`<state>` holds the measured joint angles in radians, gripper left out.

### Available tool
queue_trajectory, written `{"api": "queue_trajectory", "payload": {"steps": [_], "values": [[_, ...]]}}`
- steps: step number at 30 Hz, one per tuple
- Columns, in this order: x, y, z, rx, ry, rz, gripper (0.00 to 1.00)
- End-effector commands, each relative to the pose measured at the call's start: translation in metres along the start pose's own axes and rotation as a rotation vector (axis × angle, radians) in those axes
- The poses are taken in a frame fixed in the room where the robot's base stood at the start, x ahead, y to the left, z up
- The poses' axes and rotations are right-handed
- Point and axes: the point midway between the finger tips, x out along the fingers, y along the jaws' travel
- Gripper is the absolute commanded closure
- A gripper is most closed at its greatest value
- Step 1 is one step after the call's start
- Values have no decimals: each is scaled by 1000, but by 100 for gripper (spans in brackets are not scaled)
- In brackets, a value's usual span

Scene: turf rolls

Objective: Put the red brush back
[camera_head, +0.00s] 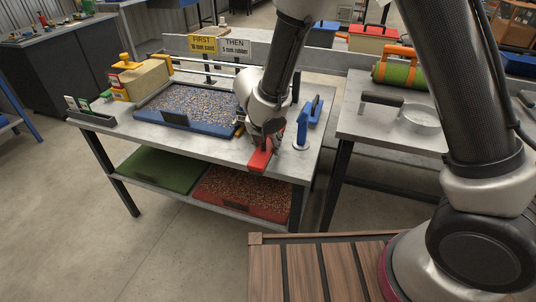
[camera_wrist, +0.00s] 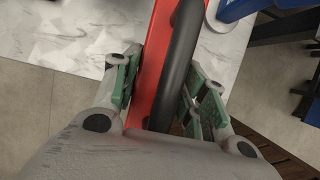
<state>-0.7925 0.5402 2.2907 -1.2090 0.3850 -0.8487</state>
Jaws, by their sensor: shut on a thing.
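The red brush (camera_head: 261,158) is in my gripper (camera_head: 268,140), at the front right of the left workbench, near its front edge. In the wrist view the brush shows as a red body (camera_wrist: 146,75) with a black bar handle (camera_wrist: 180,65). My gripper's green-padded fingers (camera_wrist: 160,98) are on either side of it, shut on it. I cannot tell whether the brush touches the benchtop or is just above it. The gripper and wrist hide part of it in the head view.
A blue upright holder (camera_head: 301,132) and a blue-handled tool (camera_head: 316,108) stand just right of my gripper. A blue tray of stones (camera_head: 190,126) lies left. Green (camera_head: 163,170) and red (camera_head: 240,215) trays are on the lower shelf. A second bench (camera_head: 365,125) holds a green roll (camera_head: 398,73).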

Motion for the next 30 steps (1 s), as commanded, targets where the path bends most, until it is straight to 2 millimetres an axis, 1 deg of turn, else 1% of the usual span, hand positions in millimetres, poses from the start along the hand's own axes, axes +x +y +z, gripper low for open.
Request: {"api": "queue_trajectory", "payload": {"steps": [5, 9, 12, 24, 25, 28, 30], "values": [[16, 0, -6, 1, 0, -2, 89], [36, 0, -14, -1, 0, -2, 89], [44, 0, -18, 1, 0, -1, 89], [49, 0, -20, 2, 0, 1, 89], [49, 0, -20, 1, 0, 1, 54], [49, 0, -20, 1, 0, 1, 36], [49, 0, -20, 1, 0, 1, 36]]}}
